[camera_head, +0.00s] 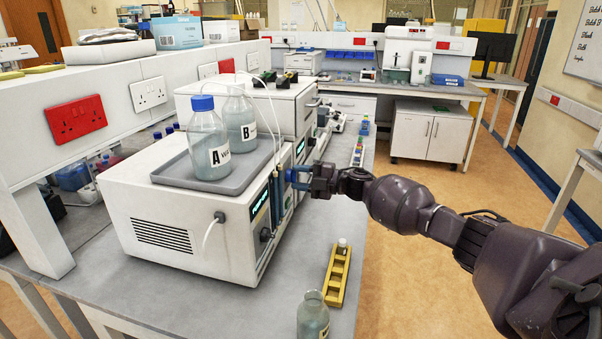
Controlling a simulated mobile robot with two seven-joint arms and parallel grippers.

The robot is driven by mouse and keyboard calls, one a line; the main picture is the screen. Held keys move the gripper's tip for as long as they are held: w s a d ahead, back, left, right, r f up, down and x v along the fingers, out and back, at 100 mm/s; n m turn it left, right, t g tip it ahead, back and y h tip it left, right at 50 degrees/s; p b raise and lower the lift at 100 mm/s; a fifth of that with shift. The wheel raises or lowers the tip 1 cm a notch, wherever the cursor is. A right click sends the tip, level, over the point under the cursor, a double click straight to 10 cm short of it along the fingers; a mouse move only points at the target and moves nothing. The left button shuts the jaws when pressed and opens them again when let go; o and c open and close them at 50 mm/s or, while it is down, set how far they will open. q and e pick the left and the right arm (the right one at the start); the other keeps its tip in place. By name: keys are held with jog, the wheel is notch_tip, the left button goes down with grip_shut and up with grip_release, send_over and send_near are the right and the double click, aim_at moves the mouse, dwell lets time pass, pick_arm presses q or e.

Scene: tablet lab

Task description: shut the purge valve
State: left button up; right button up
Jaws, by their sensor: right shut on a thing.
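The white pump unit (170,215) stands on the bench with a grey tray (200,180) on top. The purge valve, a small blue knob (290,175), sits on the unit's front face beside a lit display. My right gripper (298,179) reaches in from the right and is shut on the knob; its fingers hide part of it. The knob's turn angle is too small to make out. My left gripper is out of view.
Bottles A (208,145) and B (239,120) stand on the tray, with thin tubes above. A yellow vial rack (338,275) and a glass bottle (313,318) stand on the bench in front. The floor right of the bench is clear.

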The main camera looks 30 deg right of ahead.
jog(key=shift+d+m+p, duration=0.1)
jog(key=shift+m+p, duration=1.5)
jog(key=shift+m, duration=1.5)
jog(key=o, duration=0.9)
jog(key=shift+b+v, duration=0.65)
jog(key=shift+v, duration=4.7)
